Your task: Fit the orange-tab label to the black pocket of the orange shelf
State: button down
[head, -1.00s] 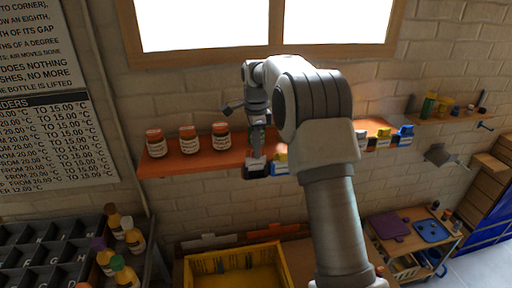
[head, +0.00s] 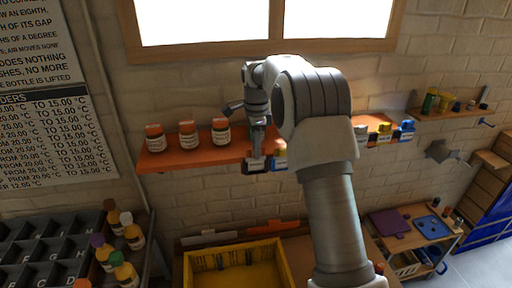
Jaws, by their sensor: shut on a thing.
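The orange shelf (head: 193,159) runs along the brick wall below the window. The black pocket (head: 256,170) is at its front edge, just below my gripper (head: 257,152). My gripper points down and is shut on a small white label (head: 256,162). The label's face shows at the pocket, its lower part against or in front of the black. I cannot tell how deep it sits in the pocket. Its orange tab is not clear between the fingers. A blue piece with a yellow top (head: 280,155) is close to the right of the pocket.
Several orange-lidded jars (head: 188,136) stand on the shelf to the left. My arm hides part of the shelf; yellow and blue items (head: 405,131) show at its right end. A yellow crate (head: 192,268) and a dark bottle rack (head: 40,235) are below.

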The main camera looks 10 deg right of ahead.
jog(key=shift+f, duration=0.4)
jog(key=shift+r, duration=0.1)
jog(key=c, duration=0.8)
grip_release()
jog(key=shift+o, duration=0.2)
jog(key=shift+r, duration=0.1)
notch_tip(320, 180, up, 17)
jog(key=p, duration=0.2)
jog(key=shift+r, duration=0.1)
